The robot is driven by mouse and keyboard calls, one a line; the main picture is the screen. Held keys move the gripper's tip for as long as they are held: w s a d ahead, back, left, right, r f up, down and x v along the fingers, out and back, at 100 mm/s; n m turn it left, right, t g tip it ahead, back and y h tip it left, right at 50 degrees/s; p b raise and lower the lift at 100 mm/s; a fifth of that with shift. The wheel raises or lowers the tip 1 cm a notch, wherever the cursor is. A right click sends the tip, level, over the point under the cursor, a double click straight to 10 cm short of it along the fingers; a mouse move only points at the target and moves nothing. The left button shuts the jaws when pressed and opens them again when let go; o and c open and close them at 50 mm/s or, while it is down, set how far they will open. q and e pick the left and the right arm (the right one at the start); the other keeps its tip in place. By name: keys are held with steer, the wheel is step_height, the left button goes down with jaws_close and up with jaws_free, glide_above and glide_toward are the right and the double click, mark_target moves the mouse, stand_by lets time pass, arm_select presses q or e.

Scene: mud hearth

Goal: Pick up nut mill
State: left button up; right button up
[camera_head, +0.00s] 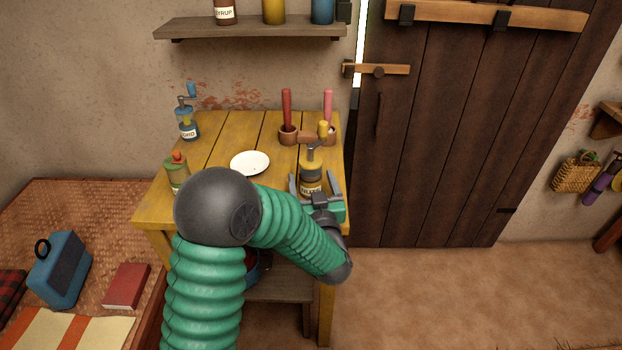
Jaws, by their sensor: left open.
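The nut mill (312,172) stands upright at the right front of the yellow wooden table (225,133). It has an amber jar with a dark label, a grey top and what looks like a yellow knob; the label is only partly readable. My left gripper (314,181) is at the mill, open, with one finger to the left of the jar and one to the right. I cannot tell whether the fingers touch it. The gripper's body hides the mill's base. My right gripper is not in view.
A white plate (250,162) and a green bottle (177,172) are left of the mill. A blue-topped mill (187,122) stands at the back left. A plank door (450,130) is at the right.

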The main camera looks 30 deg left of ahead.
arm_select(q)
steer(key=shift+x, duration=1.05)
steer(key=c, duration=1.6)
steer(key=shift+o, duration=0.2)
